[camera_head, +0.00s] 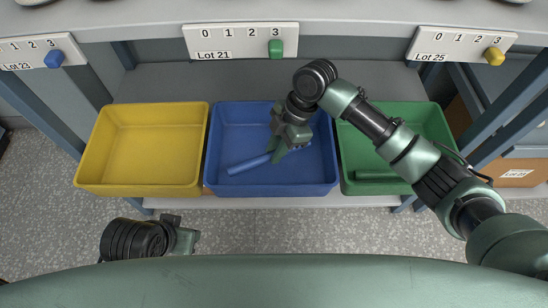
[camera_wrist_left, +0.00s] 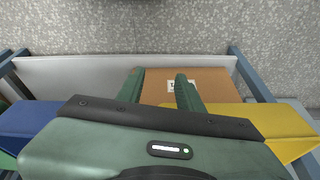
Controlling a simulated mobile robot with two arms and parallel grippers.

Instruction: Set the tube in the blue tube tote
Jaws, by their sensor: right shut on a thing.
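The blue tube tote (camera_head: 270,189) stands on the shelf between a yellow and a green tote. My right gripper (camera_head: 280,153) reaches down into the blue tote and is shut on one end of a blue tube (camera_head: 246,165). The tube points left, within the tote's walls; I cannot tell whether it touches the floor of the tote. My left gripper (camera_head: 194,240) hangs in front of the shelf at the lower left, away from the totes. In the left wrist view its two fingers (camera_wrist_left: 160,88) are apart with nothing between them.
The yellow tote (camera_head: 142,188) looks empty. The green tote (camera_head: 398,188) holds a green tube (camera_head: 376,174), and my right arm passes above it. Number boards, such as the Lot 21 board (camera_head: 241,41), line the upper shelf edge. A cardboard box (camera_wrist_left: 212,82) shows in the left wrist view.

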